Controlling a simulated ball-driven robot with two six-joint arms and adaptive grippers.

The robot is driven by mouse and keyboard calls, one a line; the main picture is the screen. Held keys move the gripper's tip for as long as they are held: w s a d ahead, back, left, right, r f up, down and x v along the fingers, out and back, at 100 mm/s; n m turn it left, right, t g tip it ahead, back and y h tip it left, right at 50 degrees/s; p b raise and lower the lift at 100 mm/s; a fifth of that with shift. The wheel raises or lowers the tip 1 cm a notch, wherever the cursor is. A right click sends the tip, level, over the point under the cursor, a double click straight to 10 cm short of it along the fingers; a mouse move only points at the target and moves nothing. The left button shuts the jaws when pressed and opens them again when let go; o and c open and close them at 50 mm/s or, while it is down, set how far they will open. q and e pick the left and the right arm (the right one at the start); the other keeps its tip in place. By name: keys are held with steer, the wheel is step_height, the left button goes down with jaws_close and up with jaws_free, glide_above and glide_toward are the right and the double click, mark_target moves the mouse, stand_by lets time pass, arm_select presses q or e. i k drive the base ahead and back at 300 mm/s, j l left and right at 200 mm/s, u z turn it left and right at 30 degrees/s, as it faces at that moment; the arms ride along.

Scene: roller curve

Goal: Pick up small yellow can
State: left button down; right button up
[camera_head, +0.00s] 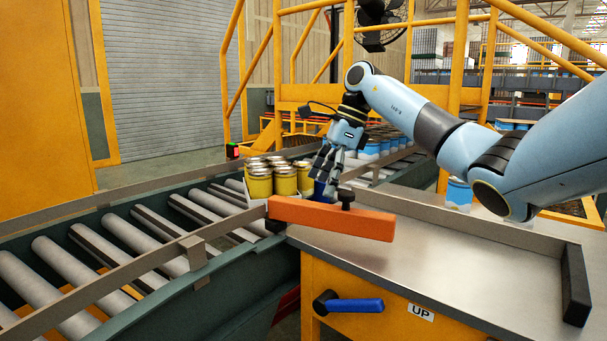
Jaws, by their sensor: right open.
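Several small yellow cans (260,183) with metal lids stand upright in a group on a light tray (285,200) on the roller conveyor, in the middle of the head view. My right gripper (324,184) is at the right side of this group, pointing down, open. A dark blue object (322,192), perhaps a can, shows partly behind its fingers. I cannot tell whether the fingers touch any can. My left gripper is not in view.
An orange bar (331,217) with a black knob lies across the near side of the cans. A metal table (430,265) with raised edges is mostly clear. A blue-and-white can (459,193) stands at its back. Metal side rails (110,280) edge the rollers.

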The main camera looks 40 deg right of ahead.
mark_target(305, 185)
steer(key=i+l, duration=0.55)
steer(key=l, duration=0.25)
steer(key=i+l, duration=0.3)
steer(key=l, duration=0.1)
